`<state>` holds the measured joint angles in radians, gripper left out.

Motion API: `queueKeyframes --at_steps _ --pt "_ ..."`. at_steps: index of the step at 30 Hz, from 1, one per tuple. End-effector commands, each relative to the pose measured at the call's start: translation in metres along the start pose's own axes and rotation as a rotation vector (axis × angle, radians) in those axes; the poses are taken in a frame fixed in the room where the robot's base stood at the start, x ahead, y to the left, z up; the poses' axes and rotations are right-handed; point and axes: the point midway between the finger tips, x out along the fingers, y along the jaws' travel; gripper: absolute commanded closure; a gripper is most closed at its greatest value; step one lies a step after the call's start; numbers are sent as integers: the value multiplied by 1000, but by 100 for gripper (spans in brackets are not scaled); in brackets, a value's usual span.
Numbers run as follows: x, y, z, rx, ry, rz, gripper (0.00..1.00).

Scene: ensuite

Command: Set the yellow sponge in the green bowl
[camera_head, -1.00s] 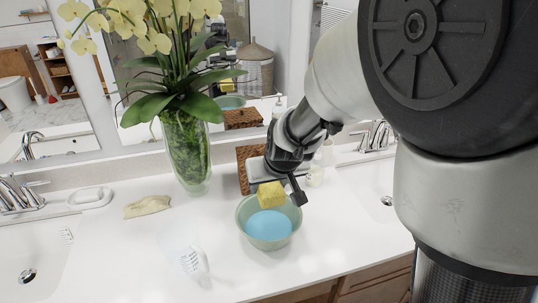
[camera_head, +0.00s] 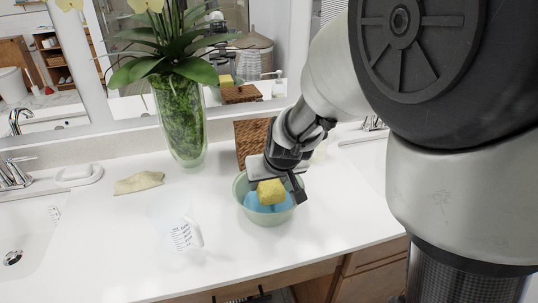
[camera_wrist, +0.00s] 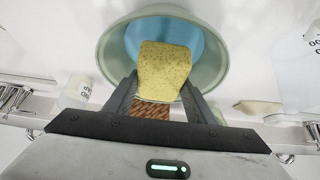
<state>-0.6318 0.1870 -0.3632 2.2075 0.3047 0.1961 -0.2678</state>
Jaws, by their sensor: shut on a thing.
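The yellow sponge (camera_head: 271,191) is held between the fingers of my gripper (camera_head: 277,190), which is shut on it. The green bowl (camera_head: 241,207) stands on the white counter, with something blue (camera_head: 256,205) inside it. The sponge is over the bowl's opening, low near the rim; I cannot tell whether it touches the blue inside. In the wrist view the sponge (camera_wrist: 163,70) lies between the two fingers, in front of the blue inside and the bowl's rim (camera_wrist: 108,50). The sponge and gripper hide part of the bowl.
A clear measuring cup (camera_head: 183,236) stands left of the bowl. A folded cloth (camera_head: 138,182), a soap dish (camera_head: 79,175) and a glass vase with plants (camera_head: 183,125) are farther left and back. A woven brown box (camera_head: 247,140) stands behind the bowl. Sinks are at both sides.

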Motion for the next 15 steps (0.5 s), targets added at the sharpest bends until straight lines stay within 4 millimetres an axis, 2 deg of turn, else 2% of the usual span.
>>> queueKeyframes --at_steps 4,5,8,15 --pt "-1 0 0 0 0 0 71" --pt "0 0 0 0 0 0 45" --pt "0 0 0 0 0 0 28" --pt "0 0 0 0 0 0 28"
